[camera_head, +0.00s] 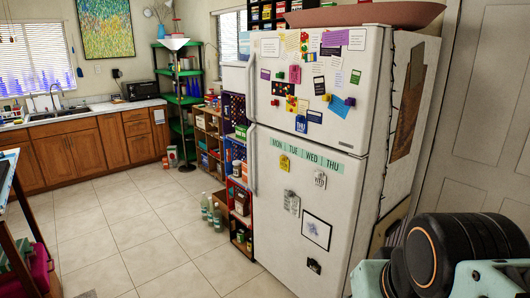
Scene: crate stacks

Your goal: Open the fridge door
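The white fridge (340,160) stands right of the middle, upright, with an upper and a lower door, and both look shut. The upper door (325,125) is covered with papers, notes and magnets. The lower door (290,205) carries a weekday strip, small papers and a framed picture. Pale vertical handles (252,160) run along the left edge of the doors. Parts of my arm, black and pale green, show at the bottom right, apart from the handles in the picture. My gripper cannot be made out in this view.
Open shelves (238,190) with boxes stand against the fridge's left side, with bottles (213,213) on the floor before them. A green rack (183,90) and wooden cabinets (75,150) are further back. A table edge (12,200) is at far left. The tiled floor (140,230) between is clear.

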